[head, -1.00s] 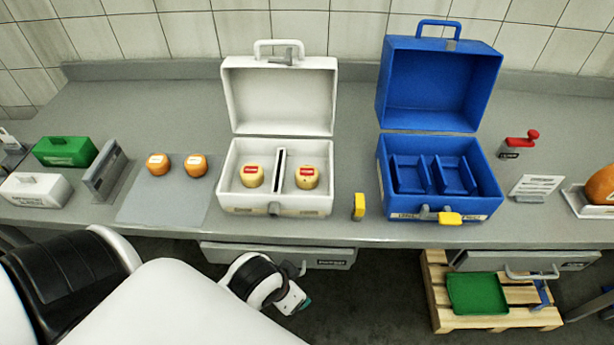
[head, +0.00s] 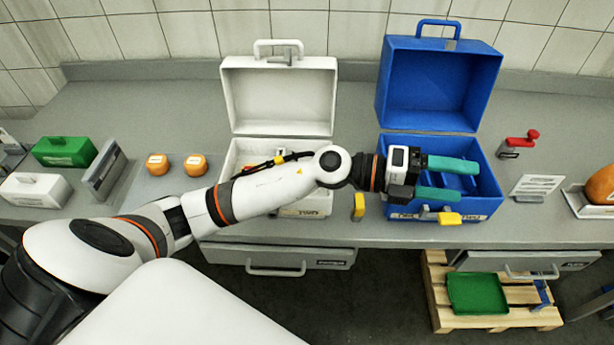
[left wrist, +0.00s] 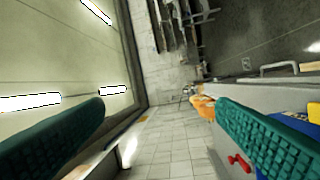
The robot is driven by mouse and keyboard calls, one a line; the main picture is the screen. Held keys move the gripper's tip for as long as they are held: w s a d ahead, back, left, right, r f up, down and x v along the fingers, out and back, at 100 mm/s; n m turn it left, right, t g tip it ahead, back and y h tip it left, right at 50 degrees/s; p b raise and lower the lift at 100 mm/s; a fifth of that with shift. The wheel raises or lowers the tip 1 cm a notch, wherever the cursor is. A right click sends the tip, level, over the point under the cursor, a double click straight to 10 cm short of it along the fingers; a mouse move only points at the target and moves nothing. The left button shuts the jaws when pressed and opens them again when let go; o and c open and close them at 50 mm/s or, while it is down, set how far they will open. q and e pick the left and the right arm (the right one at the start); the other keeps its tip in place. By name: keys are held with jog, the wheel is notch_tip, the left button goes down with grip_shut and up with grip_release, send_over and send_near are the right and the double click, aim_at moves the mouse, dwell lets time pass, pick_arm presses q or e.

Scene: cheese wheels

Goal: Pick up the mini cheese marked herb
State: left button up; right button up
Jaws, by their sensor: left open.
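Two small orange cheeses, a left one (head: 157,164) and a right one (head: 195,165), sit on the grey mat (head: 150,205) with pale labels too small to read. I cannot tell which cheese is marked herb. The open white case (head: 283,95) is largely covered in front by my left arm, which hides most of its inside. My left gripper (head: 466,180) is open and empty, its teal fingers over the open blue case (head: 440,85). The left wrist view shows the spread fingers (left wrist: 160,140) with nothing between them.
A yellow block (head: 359,207) stands between the cases. A red-handled tool (head: 521,144), a white sign (head: 537,187) and a large orange cheese (head: 602,186) are at right. Green (head: 65,151) and white (head: 35,190) boxes and a grey sign (head: 103,170) stand left of the mat.

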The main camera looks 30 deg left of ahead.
pick_arm(q)
jog(key=w+a+f+m+g+y, duration=0.3)
jog(key=a+f+m+g+y, duration=0.25)
jog(key=a+f+y, duration=0.55)
jog(key=a+r+n+y, duration=0.2)
jog(key=a+y, duration=0.5)
jog(key=a, duration=1.2)
jog(key=shift+m+g, duration=0.25)
jog(key=shift+g, duration=0.2)
jog(key=f, duration=0.1)
jog(key=f+p, duration=0.1)
jog(key=f, duration=0.1)
jog(key=f+p, duration=0.1)
jog(key=f, duration=0.1)
jog(key=shift+w+a, duration=0.15)
jog(key=shift+w, duration=0.25)
jog(key=shift+f, duration=0.4)
jog(key=f+p, duration=0.1)
jog(key=f, duration=0.1)
jog(key=f+p, duration=0.2)
jog(key=f, duration=0.1)
jog(key=shift+s+d, duration=0.15)
jog(key=shift+d, duration=0.05)
jog(key=shift+f, duration=0.3)
jog(key=shift+c, duration=0.4)
